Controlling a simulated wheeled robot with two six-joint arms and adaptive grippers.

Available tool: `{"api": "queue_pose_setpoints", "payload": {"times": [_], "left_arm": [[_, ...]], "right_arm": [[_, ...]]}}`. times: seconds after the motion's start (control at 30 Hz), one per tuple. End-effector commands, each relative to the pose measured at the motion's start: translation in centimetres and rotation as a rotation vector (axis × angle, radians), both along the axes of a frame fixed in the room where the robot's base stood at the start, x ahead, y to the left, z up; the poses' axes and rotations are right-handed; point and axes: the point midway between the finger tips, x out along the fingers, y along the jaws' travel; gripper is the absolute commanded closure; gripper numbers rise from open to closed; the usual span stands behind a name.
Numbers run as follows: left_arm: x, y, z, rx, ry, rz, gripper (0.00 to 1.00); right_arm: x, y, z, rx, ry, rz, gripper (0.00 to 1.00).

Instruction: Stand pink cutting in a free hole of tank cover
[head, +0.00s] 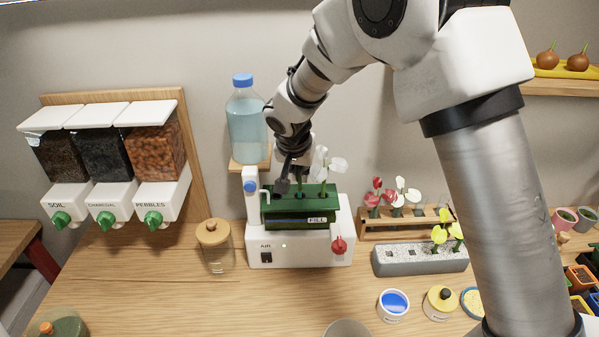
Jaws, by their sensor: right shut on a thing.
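The green tank cover (272,202) tops the green tank marked FILL, on a white base with an AIR switch. My right gripper (291,181) is right above the left half of the cover, pointing down. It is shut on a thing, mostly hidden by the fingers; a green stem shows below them. I cannot see its flower colour or whether its foot is in a hole. White-flowered cuttings (337,165) stand at the right of the cover. Red-pink flowers (376,190) stand in a wooden rack to the right. My left gripper is out of view.
A water bottle (247,130) stands on a bracket behind the tank, close to my right arm. A lidded jar (215,247) is left of the tank. A grey block (420,261) with yellow flowers and several small pots stand right. The table's left front is mostly clear.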

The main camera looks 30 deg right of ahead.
Motion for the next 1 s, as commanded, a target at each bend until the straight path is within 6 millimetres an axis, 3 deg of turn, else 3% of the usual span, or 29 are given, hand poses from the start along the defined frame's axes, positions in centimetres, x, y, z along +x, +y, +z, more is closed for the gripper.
{"api": "queue_pose_setpoints", "payload": {"times": [1.0], "left_arm": [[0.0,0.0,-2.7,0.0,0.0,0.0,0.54]], "right_arm": [[0.0,0.0,-2.7,0.0,0.0,0.0,1.0]]}}
